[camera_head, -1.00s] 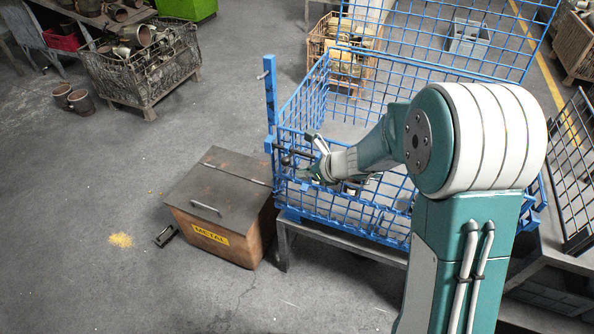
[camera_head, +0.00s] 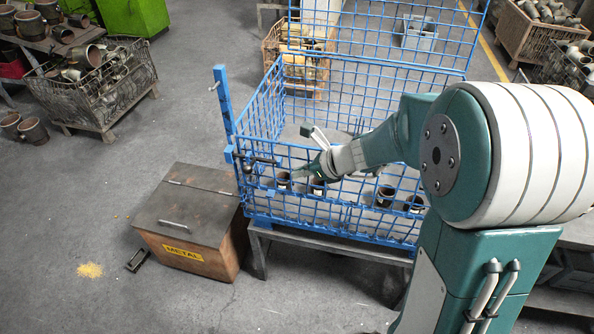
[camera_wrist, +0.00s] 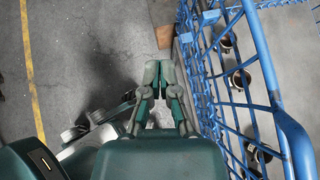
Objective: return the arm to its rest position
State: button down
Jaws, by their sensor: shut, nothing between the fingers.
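My gripper (camera_head: 296,173) is at the end of my green and white arm, by the upper part of the blue wire cage's front side in the head view. In the wrist view my gripper (camera_wrist: 162,68) has its green fingers together with nothing between them. There the blue cage (camera_wrist: 265,60) runs close along its right side. I cannot tell whether the gripper touches the cage. The arm is bent and reaches left from its large shoulder joint.
The blue cage (camera_head: 330,222) stands on a grey stand and holds several dark cylindrical parts (camera_head: 385,196). A wire basket of parts (camera_head: 95,80) is at the back left. The floor at left is mostly clear.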

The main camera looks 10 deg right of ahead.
jog(key=s+d+r+n+h, duration=0.3)
jog(key=s+r+n, duration=0.1)
jog(key=s+n, duration=0.4)
jog(key=s+d+r+n+h, duration=0.2)
jog(key=s+d+r+n, duration=0.1)
jog(key=s+n, duration=0.5)
jog(key=s+d+r+n+h, duration=0.3)
jog(key=s+r+n, duration=0.2)
jog(key=s+n, duration=0.2)
jog(key=shift+s+n+h, duration=0.3)
jog(key=shift+s+n, duration=0.1)
jog(key=shift+n, duration=0.2)
jog(key=shift+w+r, duration=0.1)
jog(key=shift+w, duration=0.05)
